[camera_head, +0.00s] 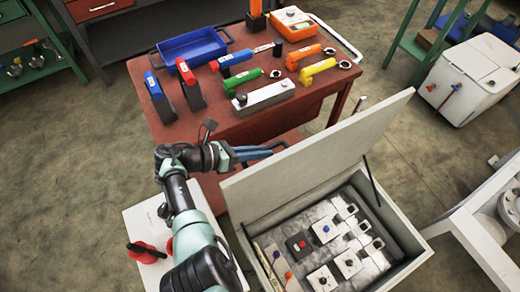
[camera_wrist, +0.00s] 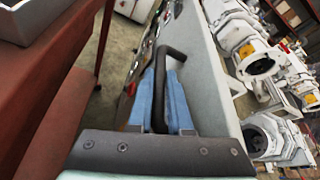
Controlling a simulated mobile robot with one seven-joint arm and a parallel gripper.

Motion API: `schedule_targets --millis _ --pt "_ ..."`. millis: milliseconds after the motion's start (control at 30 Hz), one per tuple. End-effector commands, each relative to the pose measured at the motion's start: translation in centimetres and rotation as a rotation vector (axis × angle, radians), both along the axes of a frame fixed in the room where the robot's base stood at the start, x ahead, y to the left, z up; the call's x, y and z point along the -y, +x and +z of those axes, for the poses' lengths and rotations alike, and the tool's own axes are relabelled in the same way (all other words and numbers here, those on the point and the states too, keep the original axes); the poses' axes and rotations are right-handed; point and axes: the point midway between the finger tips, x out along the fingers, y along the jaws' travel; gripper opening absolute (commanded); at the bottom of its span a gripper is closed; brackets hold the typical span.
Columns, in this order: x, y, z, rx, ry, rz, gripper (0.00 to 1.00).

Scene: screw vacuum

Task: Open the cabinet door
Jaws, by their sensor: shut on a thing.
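The cabinet (camera_head: 408,232) is a light grey box at the lower right of the head view, with switches and knobs inside. Its door (camera_head: 325,150) stands open, swung up from the box, with a thin dark strut at its right end. My gripper (camera_head: 268,150) is at the outer face of the door, on its left side. In the wrist view the blue fingers of my gripper (camera_wrist: 160,90) are closed around the dark bar handle (camera_wrist: 178,58) on the pale door panel (camera_wrist: 205,85). The handle is hidden in the head view.
A red table (camera_head: 235,125) with tools and a blue tray (camera_head: 190,49) stands just behind the door. A white box (camera_head: 475,80) is at the upper right. A white pipe frame (camera_head: 475,225) stands right of the cabinet. Open floor lies at the left.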

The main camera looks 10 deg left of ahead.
Motion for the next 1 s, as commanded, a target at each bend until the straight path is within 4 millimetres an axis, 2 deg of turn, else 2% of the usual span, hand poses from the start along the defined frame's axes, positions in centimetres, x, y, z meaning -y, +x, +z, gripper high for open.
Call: schedule_targets --millis 367,400,533,567,867,1000 --pt "0.0 -0.1 -0.2 -0.003 0.003 0.000 0.00" --pt "0.0 -0.1 -0.2 -0.003 0.003 0.000 0.21" --pt "0.0 -0.1 -0.2 -0.003 0.003 -0.001 0.44" --pt "0.0 -0.1 -0.2 -0.002 0.002 -0.001 0.47" --pt "-0.1 -0.1 -0.1 -0.001 0.002 0.000 0.47" --pt "-1.2 -0.6 0.5 -0.001 0.001 0.002 0.47"
